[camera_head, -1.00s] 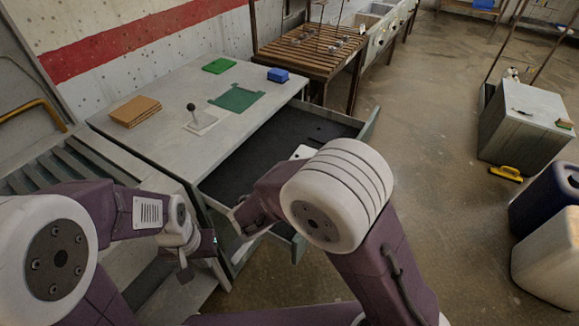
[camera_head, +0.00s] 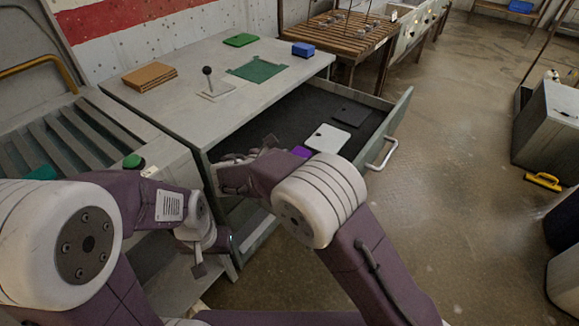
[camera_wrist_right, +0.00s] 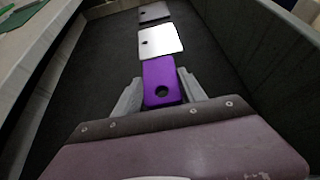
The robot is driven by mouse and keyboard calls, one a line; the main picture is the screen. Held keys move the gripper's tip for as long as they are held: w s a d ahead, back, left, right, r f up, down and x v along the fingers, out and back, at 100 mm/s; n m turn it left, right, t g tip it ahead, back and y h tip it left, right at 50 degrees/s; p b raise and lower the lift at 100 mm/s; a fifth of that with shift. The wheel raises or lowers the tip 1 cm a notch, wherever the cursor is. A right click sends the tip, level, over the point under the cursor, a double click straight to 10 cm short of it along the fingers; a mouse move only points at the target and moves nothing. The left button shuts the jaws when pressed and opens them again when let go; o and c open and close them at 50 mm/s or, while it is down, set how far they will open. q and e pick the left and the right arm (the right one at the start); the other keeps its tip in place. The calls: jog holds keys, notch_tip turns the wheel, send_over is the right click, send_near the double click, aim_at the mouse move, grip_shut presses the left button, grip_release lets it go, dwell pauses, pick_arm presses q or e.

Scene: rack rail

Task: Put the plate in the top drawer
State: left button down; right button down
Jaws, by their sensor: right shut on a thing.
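The grey worktop (camera_head: 190,65) above the drawer carries brown boards (camera_head: 149,76), a black-knobbed lever (camera_head: 208,80), a green mat (camera_head: 258,70) and a blue block (camera_head: 303,49). The drawer front has a handle (camera_head: 383,155). Open floor lies to the right, with a yellow object (camera_head: 543,181).

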jog(key=shift+w+a+f, duration=0.3)
jog(key=shift+w, duration=0.15)
jog(key=shift+w+a+f, duration=0.25)
jog(key=shift+w, duration=0.15)
notch_tip(320, 180, down, 4)
jog(key=shift+f+b, duration=0.15)
jog(key=shift+b, duration=0.85)
jog(key=c, duration=0.7)
grip_release()
jog(key=shift+o, duration=0.2)
